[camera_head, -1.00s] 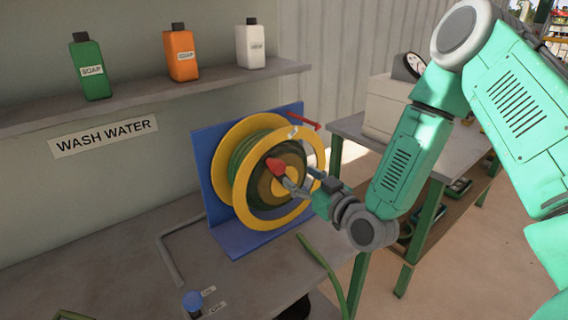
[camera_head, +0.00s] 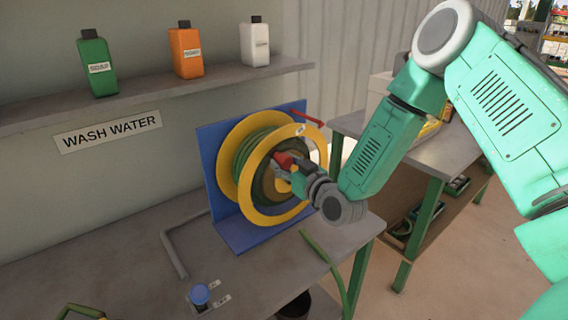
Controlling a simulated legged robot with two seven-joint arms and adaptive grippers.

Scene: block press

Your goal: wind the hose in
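The hose reel has yellow rims (camera_head: 228,180) and a blue stand (camera_head: 207,150), and sits on the grey bench. Green hose (camera_head: 245,150) is wound between the rims. A loose green hose length (camera_head: 327,262) runs from below the reel over the bench's front edge. The reel's crank has a red knob (camera_head: 282,160) in front of the hub. My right gripper (camera_head: 290,166) is at the knob, its fingers overlapping it in the view. Whether they are closed on the knob is not clear. My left gripper is not in view.
A blue-capped valve knob (camera_head: 200,294) with small labels stands at the bench front. A grey bent pipe (camera_head: 172,250) lies left of the reel. A shelf (camera_head: 150,90) above holds green, orange and white bottles. A second table (camera_head: 440,155) stands behind my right arm.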

